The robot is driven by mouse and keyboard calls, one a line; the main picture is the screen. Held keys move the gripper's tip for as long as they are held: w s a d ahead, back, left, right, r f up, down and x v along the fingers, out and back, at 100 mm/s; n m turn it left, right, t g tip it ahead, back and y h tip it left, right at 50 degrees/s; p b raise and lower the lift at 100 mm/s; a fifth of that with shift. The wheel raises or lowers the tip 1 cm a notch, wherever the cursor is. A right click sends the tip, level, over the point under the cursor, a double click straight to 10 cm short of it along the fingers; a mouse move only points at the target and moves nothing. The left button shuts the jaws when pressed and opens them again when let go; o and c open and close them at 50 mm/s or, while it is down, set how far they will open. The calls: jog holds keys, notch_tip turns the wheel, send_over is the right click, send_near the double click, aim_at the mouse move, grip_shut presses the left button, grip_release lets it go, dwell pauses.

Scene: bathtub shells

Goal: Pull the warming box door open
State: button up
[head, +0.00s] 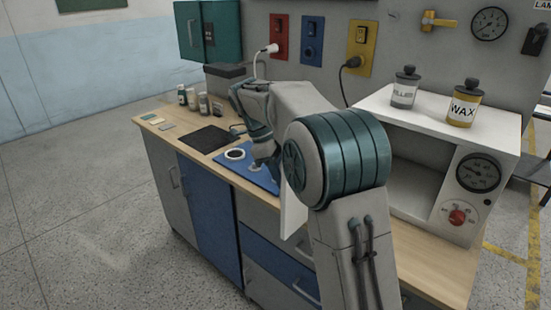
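The warming box (493,147) is a pale box on the right of the worktop, with a round gauge and a red knob on its front. Its front opening (413,188) shows a pale interior, partly hidden behind my arm. A pale upright panel (293,212) shows below my arm, left of the opening. It looks like the door standing open, but its hinge side is hidden. My gripper (264,163) is left of the box, above the blue mat near that panel. Its fingers are too small and covered to tell their opening or contact.
A blue mat (256,177) with a white ring-shaped item (235,154) and a black pad (207,139) lie on the worktop. Several small bottles stand at the back left. A filler jar (404,90) and a wax jar (464,105) stand on the box. Open floor lies left.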

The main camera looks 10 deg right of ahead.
jog(key=p+v, duration=0.2)
jog(key=v, duration=1.1)
jog(key=shift+r, duration=0.2)
